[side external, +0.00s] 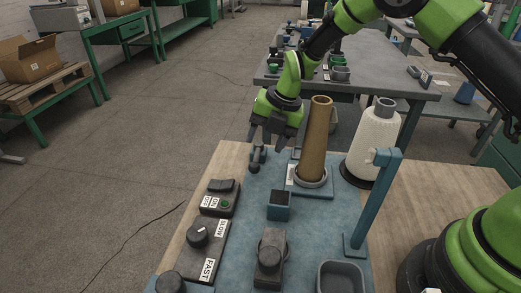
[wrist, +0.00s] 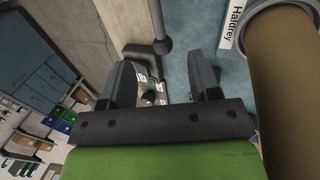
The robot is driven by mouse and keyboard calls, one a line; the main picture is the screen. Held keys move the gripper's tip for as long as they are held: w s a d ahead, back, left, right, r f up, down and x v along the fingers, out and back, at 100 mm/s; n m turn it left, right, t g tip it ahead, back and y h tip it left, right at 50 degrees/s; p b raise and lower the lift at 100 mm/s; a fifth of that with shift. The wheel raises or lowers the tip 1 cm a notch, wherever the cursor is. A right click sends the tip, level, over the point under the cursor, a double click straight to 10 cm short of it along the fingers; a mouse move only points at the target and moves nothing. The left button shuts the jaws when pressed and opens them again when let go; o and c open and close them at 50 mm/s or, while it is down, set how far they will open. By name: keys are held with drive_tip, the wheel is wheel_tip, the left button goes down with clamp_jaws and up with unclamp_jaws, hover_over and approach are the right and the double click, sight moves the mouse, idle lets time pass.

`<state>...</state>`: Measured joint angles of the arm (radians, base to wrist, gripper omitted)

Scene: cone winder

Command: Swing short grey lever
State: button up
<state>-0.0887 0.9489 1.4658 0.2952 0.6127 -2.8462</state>
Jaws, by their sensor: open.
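The short grey lever (side external: 257,159) stands at the far end of the blue mat, with a dark ball knob at its end. In the wrist view the lever (wrist: 157,22) comes in from the top edge, its ball lying just beyond and between the fingertips. My gripper (side external: 268,143) is open above and close to the lever; in the wrist view my gripper (wrist: 164,64) has its two fingers spread with nothing held. I cannot tell whether a finger touches the lever. The lever's base is partly hidden by the gripper in the side view.
A brown cone (side external: 317,135) stands close right of my gripper, with a white yarn cone (side external: 374,140) beyond it. A blue post (side external: 374,205) rises at the right.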

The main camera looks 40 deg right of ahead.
sight(255, 163)
drive_tip(key=shift+s+d+r, duration=0.1)
drive_tip(key=shift+s+r, duration=0.05)
drive_tip(key=shift+r, duration=0.35)
drive_tip(key=shift+n+g+h, duration=0.4)
drive_tip(key=shift+g+h, duration=0.2)
drive_tip(key=a+f, duration=0.1)
drive_tip(key=f, duration=0.1)
drive_tip(key=a+f, duration=0.1)
drive_tip(key=f, duration=0.1)
drive_tip(key=a+f, duration=0.1)
drive_tip(key=f, duration=0.2)
drive_tip(key=shift+w+f, duration=0.1)
drive_tip(key=shift+w, duration=0.2)
drive_tip(key=shift+c, duration=0.5)
